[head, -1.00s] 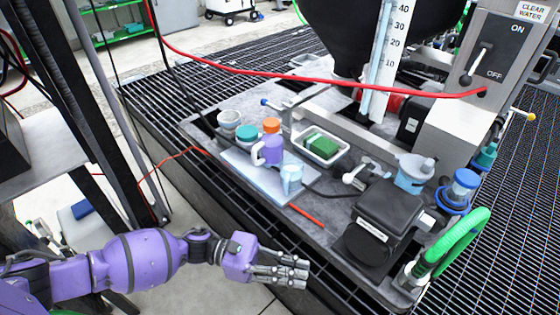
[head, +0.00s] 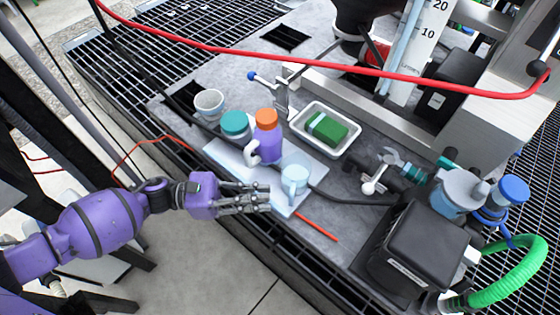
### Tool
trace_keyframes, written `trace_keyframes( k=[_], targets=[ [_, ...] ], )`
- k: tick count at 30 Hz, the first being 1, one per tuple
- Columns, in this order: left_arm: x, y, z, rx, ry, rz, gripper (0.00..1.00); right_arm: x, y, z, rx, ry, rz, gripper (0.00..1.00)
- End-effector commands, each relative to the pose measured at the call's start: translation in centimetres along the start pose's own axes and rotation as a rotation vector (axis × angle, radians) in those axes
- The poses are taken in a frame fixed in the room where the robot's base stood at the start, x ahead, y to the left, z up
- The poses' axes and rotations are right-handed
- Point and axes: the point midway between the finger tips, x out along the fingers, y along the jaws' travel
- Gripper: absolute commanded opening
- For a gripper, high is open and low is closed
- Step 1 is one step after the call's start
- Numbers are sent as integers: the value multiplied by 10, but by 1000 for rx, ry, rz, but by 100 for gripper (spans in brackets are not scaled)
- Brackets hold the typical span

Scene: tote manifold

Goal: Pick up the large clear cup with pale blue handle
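The clear cup with a pale blue handle (head: 296,174) stands upright at the right end of a pale flat board (head: 228,157), its handle facing the front edge. My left gripper (head: 266,195) comes in from the left, just left of the cup and in front of the board in the picture. Its fingers are extended and spread a little, with nothing between them. The cup and the fingers look apart, though how high the gripper is above the board is hard to tell. My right gripper is out of view.
A purple container with a pale handle (head: 268,147), an orange-lidded bottle (head: 266,118), a teal-lidded jar (head: 234,124) and a whitish cup (head: 209,104) stand close behind. A tray with a green block (head: 350,150), a red stick (head: 316,227) and a black box (head: 418,245) lie rightward.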

Motion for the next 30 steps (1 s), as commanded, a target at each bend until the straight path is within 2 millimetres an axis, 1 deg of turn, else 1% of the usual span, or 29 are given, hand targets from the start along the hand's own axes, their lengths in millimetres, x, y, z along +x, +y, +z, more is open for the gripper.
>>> trace_keyframes(
  k=[4, 11, 15, 18, 21, 28, 30],
  targets=[
    [11, 0, 2, 1, -3, -2, 18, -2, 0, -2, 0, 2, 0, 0],
    [37, -1, 0, 0, -2, -1, 18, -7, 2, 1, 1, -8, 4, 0],
    [59, -3, -2, 1, -2, -2, 18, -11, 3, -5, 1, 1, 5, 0],
    [72, -3, -3, 2, -2, -1, 18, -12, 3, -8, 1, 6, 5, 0],
    [78, -3, -4, 1, 0, 0, 18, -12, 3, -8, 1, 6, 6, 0],
    [78, -4, -5, 0, 0, 0, 18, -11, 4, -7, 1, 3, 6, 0],
    [78, -4, -5, 0, 0, 0, 8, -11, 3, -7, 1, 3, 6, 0]
  ],
)
